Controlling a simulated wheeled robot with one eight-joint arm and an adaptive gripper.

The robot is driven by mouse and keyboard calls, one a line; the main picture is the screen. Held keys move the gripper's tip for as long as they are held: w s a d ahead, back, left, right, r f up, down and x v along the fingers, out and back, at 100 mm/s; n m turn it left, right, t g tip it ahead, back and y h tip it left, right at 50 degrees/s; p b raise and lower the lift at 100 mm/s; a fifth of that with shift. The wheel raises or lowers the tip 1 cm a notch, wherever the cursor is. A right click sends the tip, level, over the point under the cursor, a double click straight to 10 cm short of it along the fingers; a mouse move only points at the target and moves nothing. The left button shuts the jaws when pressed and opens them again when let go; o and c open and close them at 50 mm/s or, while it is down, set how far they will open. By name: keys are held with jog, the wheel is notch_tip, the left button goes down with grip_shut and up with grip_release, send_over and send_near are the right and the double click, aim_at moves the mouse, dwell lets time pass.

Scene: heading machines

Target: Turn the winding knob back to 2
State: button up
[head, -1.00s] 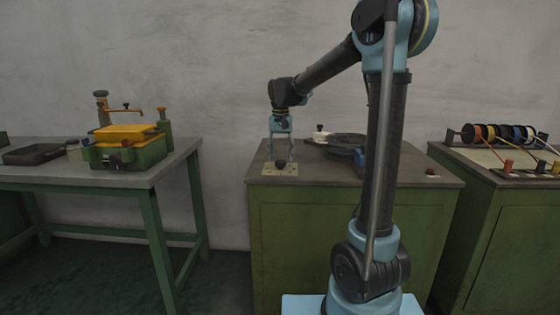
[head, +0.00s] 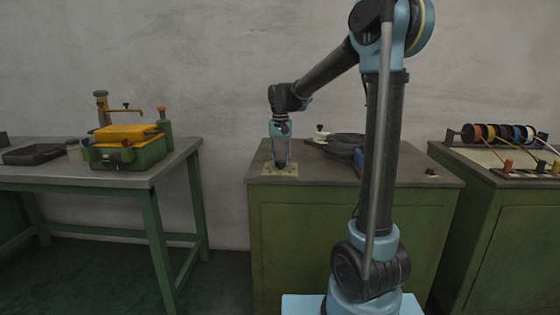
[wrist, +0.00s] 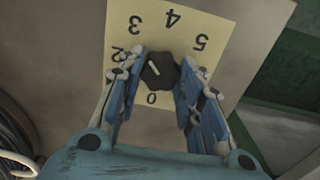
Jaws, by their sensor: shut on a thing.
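The winding knob (wrist: 159,70) is dark and lobed, with a short white mark. It sits on a pale yellow dial plate (wrist: 190,28) on the green cabinet's top. The plate shows 0, 2, 3, 4 and 5; part of it is hidden by my fingers. The white mark points to the upper left, towards the side of 2 and 3; I cannot tell the exact reading. My gripper (wrist: 160,76) is shut on the knob, with one finger on each side. In the head view my gripper (head: 280,164) points down at the dial plate (head: 266,171) and hides the knob.
The green cabinet (head: 350,225) also carries a dark coil (head: 346,141), a small pale-topped item (head: 320,131) and a red button (head: 430,172). A table (head: 160,172) with a green-and-yellow machine (head: 127,148) stands left. A bench with several spools (head: 497,133) stands right.

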aim_at(281, 161)
jog(key=n, duration=0.4)
jog(key=shift+n, duration=2.3)
jog(key=o, duration=1.1)
jog(key=shift+c, duration=0.2)
jog(key=shift+r, duration=0.1)
notch_tip(281, 161, up, 12)
